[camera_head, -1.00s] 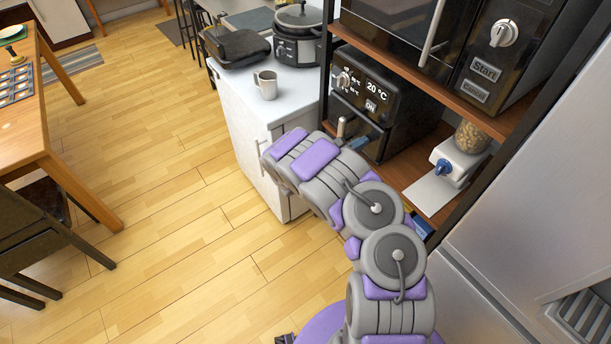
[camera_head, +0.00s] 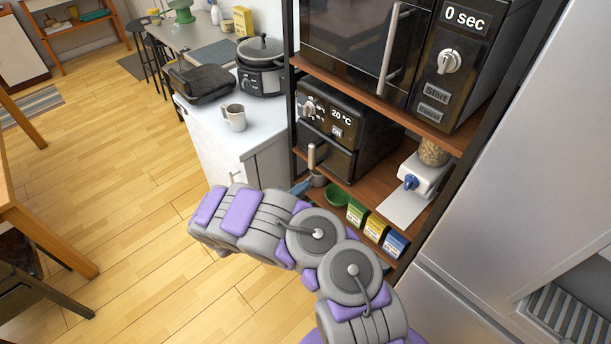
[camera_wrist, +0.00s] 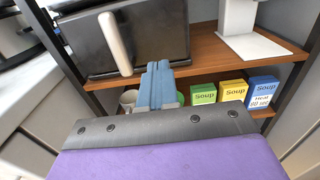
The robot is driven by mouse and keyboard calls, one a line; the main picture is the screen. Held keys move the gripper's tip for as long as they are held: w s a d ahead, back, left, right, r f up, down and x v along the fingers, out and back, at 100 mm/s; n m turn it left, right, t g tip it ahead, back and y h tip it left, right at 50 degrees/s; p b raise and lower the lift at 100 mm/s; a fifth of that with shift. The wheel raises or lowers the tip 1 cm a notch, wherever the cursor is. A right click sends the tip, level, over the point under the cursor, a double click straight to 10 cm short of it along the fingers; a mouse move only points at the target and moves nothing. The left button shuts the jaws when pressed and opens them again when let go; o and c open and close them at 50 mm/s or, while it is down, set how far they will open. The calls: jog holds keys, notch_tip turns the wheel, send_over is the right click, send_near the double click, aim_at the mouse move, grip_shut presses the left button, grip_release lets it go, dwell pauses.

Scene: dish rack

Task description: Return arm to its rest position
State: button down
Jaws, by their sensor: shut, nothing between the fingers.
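My gripper (camera_wrist: 157,70) shows in the wrist view as two blue-grey fingers lying side by side, shut and empty. It points toward the shelf unit, in front of the lower shelf and below the black oven (camera_wrist: 130,38). In the head view only a small blue part of the gripper (camera_head: 300,188) shows past my arm. My purple and grey arm is folded across the lower middle of the head view, in front of the shelf unit and the white cabinet (camera_head: 240,158).
Several soup boxes (camera_head: 375,229) and a green bowl (camera_head: 337,196) stand on the lower shelf near my arm. A dispenser (camera_head: 424,174) is on the shelf above. A mug (camera_head: 234,117) and a cooker (camera_head: 262,70) stand on the counter. Open wooden floor (camera_head: 130,180) lies left.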

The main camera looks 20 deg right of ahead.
jog(key=s+d+r+m+g+h, duration=0.1)
jog(key=s+d+r+m+g, duration=0.25)
jog(key=r, duration=0.35)
jog(key=s+d+r+m+g, duration=0.3)
jog(key=d+r+m, duration=0.1)
jog(key=r, duration=0.3)
jog(key=s+d+r+m+g+y, duration=0.2)
jog(key=s+r+m+g+y, duration=0.25)
jog(key=s+r+m, duration=0.55)
jog(key=s+a+m+y, duration=0.1)
jog(key=s+a+y, duration=0.15)
jog(key=s, duration=0.45)
jog(key=s+a+m+y, duration=0.1)
jog(key=s+a+y, duration=0.15)
jog(key=s, duration=0.35)
jog(key=s+a+m+t+y, duration=0.2)
jog(key=s+a+t+y, duration=0.1)
jog(key=s+a+y, duration=0.5)
jog(key=shift+s+a+r, duration=0.4)
jog(key=shift+s+a, duration=1.1)
jog(key=shift+a, duration=2.3)
jog(key=shift+m+y, duration=0.25)
